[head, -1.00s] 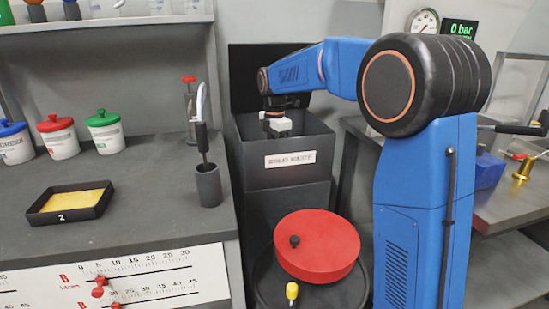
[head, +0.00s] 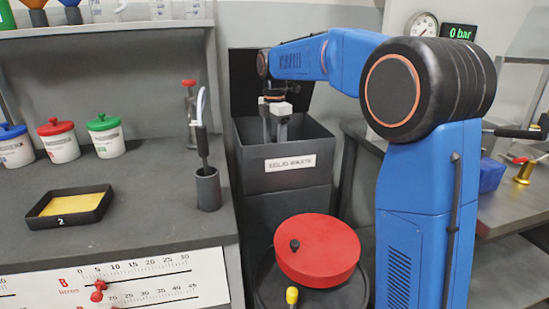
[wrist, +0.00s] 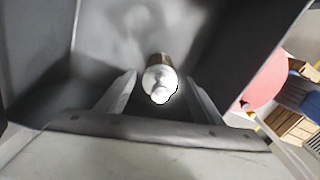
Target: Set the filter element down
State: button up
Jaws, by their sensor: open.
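The filter element appears to be the small cylinder (wrist: 160,82) in the wrist view, with a pale shiny end and a brownish side, inside the dark bin. It shows between my fingertips in the picture, with gaps on both sides; its distance below them and what it rests on are unclear. My gripper (head: 277,134) is open and empty, pointing down into the mouth of the solid waste bin (head: 290,183). Its two fingers also show apart in the wrist view (wrist: 160,80). In the head view the bin's front wall hides the cylinder.
The bin's raised lid (head: 243,75) stands behind my gripper. A holder with an upright tool (head: 208,188) and a tray with a yellow pad (head: 70,206) stand on the left bench. A round red lid (head: 317,249) lies in front of the bin.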

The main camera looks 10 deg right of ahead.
jog(key=shift+r, duration=3)
